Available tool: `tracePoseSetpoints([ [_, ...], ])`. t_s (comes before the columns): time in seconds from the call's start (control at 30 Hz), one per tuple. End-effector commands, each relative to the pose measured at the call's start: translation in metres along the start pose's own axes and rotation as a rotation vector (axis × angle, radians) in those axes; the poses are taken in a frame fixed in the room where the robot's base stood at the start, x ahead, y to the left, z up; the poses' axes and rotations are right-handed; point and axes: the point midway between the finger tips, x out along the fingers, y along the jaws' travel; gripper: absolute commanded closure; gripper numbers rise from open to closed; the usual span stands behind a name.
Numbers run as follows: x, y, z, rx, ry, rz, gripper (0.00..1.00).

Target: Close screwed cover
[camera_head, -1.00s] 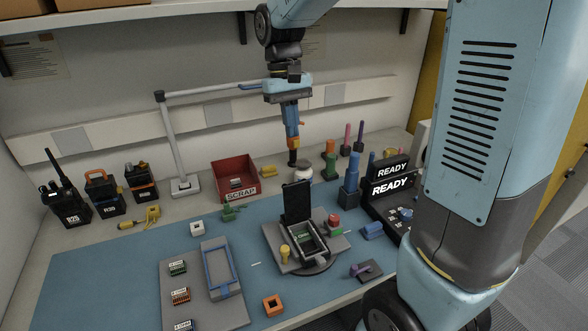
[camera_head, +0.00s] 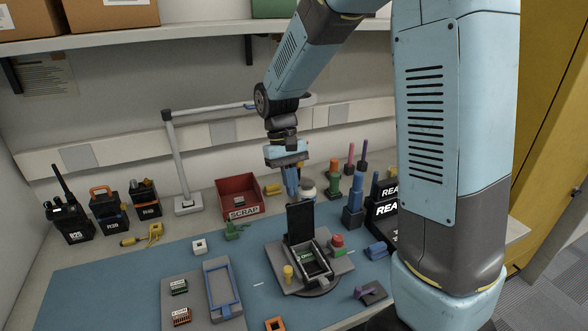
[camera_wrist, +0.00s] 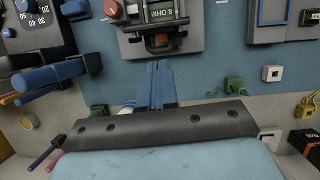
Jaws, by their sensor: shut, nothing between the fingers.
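An open device (camera_head: 307,262) with a green board inside lies in a grey fixture on the blue mat. A dark cover (camera_head: 300,223) stands upright at the device's far edge. In the wrist view the device (camera_wrist: 165,14) is at the top, with the cover's dark edge (camera_wrist: 160,42) facing me. My gripper (camera_head: 291,195) is shut and empty, above and behind the cover and apart from it. Its blue fingers also show in the wrist view (camera_wrist: 157,88). I cannot make out any screws.
A pale jar (camera_head: 308,192) stands close beside my fingers. A red scrap bin (camera_head: 240,195) is to the left, and a blue post (camera_head: 354,200) to the right. A yellow knob (camera_head: 288,272) and a red button (camera_head: 338,241) flank the device. Radios (camera_head: 72,218) stand far left.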

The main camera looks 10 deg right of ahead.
Motion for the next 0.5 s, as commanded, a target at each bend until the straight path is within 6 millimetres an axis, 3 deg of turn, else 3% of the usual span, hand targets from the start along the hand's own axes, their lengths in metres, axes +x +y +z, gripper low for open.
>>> tracePoseSetpoints([
  [0.2,0.012,0.000,0.000,0.000,0.000,0.000,1.00],
  [0.47,0.013,0.000,0.000,0.001,0.000,0.000,1.00],
  [0.5,0.014,0.018,0.005,0.006,0.000,-0.002,1.00],
])
